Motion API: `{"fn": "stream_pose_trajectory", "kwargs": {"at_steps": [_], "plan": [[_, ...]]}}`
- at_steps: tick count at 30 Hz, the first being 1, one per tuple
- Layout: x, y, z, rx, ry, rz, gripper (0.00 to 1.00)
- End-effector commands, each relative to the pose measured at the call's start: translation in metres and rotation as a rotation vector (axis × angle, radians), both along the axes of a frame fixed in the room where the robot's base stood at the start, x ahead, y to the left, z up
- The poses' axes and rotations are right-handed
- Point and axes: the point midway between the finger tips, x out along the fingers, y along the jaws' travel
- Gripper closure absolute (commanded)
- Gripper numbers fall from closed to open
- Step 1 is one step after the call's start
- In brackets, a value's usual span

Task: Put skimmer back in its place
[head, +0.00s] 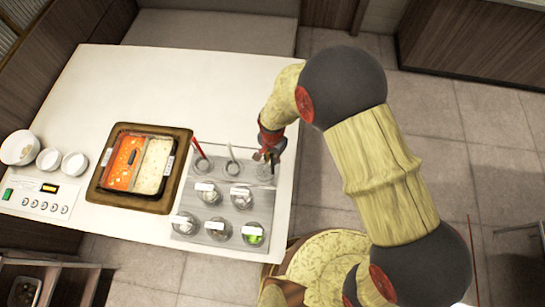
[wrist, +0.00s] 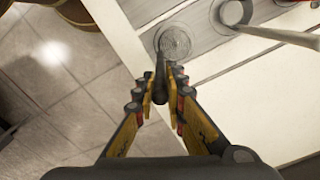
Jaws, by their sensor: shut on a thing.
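My gripper (wrist: 160,82) is shut on the dark, thin handle of the skimmer (wrist: 161,62). In the wrist view a round, ringed mesh shape (wrist: 175,42) lies just past the fingertips, at the handle's far end. In the head view my gripper (head: 269,152) is above the back right corner of the grey well panel (head: 215,224), over the rightmost place of the back row (head: 264,173). I cannot tell whether the skimmer's head is inside that well or just above it.
Beside it are a well with a pale-handled utensil (head: 232,167) and one with a red-handled utensil (head: 200,160). Several labelled sauce wells (head: 252,234) fill the front. A divided hot pot (head: 140,164) and white bowls (head: 20,148) stand left. The white counter (head: 190,85) behind is clear.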

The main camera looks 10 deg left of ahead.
Motion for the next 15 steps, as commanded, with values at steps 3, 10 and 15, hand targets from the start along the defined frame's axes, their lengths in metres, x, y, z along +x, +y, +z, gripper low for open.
{"fn": "stream_pose_trajectory", "kwargs": {"at_steps": [3, 10, 15], "plan": [[0.0, 0.0001, -0.0001, 0.0, 0.0, 0.0, 1.0], [0.0, 0.0001, -0.0038, 0.0, 0.0, 0.0, 1.0], [0.0, 0.0001, -0.0067, 0.0, 0.0, 0.0, 1.0]]}}
